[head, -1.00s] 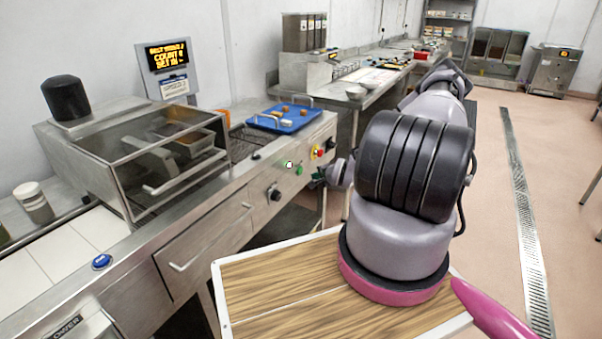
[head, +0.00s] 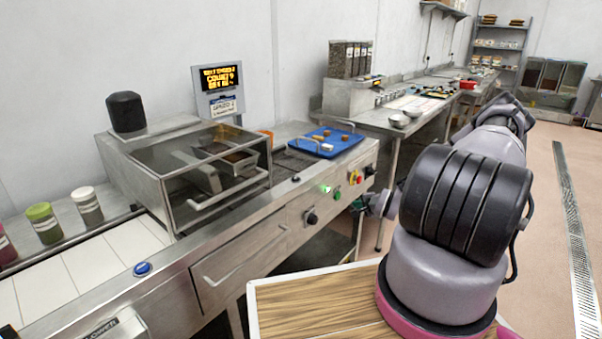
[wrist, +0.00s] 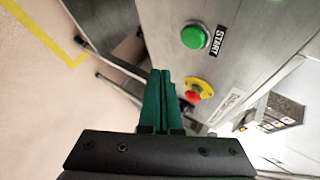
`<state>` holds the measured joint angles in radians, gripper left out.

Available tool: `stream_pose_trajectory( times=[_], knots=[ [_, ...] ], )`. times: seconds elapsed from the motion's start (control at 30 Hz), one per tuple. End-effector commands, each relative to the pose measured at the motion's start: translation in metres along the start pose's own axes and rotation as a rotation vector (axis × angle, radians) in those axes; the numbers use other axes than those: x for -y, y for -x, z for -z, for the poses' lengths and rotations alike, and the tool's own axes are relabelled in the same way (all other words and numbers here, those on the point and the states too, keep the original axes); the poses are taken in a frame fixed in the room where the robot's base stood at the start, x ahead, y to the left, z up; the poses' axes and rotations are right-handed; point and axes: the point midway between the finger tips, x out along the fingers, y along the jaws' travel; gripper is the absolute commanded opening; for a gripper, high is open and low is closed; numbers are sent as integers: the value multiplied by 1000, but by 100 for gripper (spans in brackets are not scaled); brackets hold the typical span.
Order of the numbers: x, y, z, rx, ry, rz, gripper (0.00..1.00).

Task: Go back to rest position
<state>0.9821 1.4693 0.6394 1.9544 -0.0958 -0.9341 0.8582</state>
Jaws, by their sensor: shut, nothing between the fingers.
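My gripper (wrist: 162,76) shows in the wrist view with its two green fingers pressed together and nothing between them. It is near the front panel of the steel mould machine (wrist: 150,22), by the green START button (wrist: 194,36) and the red emergency button on a yellow ring (wrist: 198,90). I cannot tell the exact gap to the panel. In the head view my gripper (head: 357,206) is small and partly hidden by my arm, beside the machine's control panel (head: 325,200).
A display (head: 218,78) is lit behind. Green-lidded and white-lidded jars (head: 44,224) stand at left. Open floor (head: 545,220) lies at right.

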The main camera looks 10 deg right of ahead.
Motion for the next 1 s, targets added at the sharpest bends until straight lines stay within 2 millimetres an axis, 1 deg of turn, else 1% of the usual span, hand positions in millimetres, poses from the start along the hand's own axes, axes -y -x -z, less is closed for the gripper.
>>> stream_pose_trajectory(
  times=[0.07, 0.17, 0.27, 0.47, 0.57, 0.77, 0.8, 0.87, 0.9, 0.97, 1.0],
  knots=[
    [4, 1, 0, 5, 13, -4, 0],
    [17, 6, 0, 27, 67, -23, 0],
    [39, 16, 1, 62, 162, -63, 0],
    [96, 52, -1, 130, 382, -170, 0],
    [125, 75, -2, 151, 481, -220, 0],
    [186, 130, -10, 169, 654, -310, 0],
    [198, 143, -13, 171, 682, -325, 0],
    [216, 163, -17, 170, 723, -346, 0],
    [228, 177, -20, 170, 749, -360, 0],
    [245, 198, -26, 168, 783, -377, 0],
    [255, 214, -30, 166, 803, -387, 0]
  ],
)
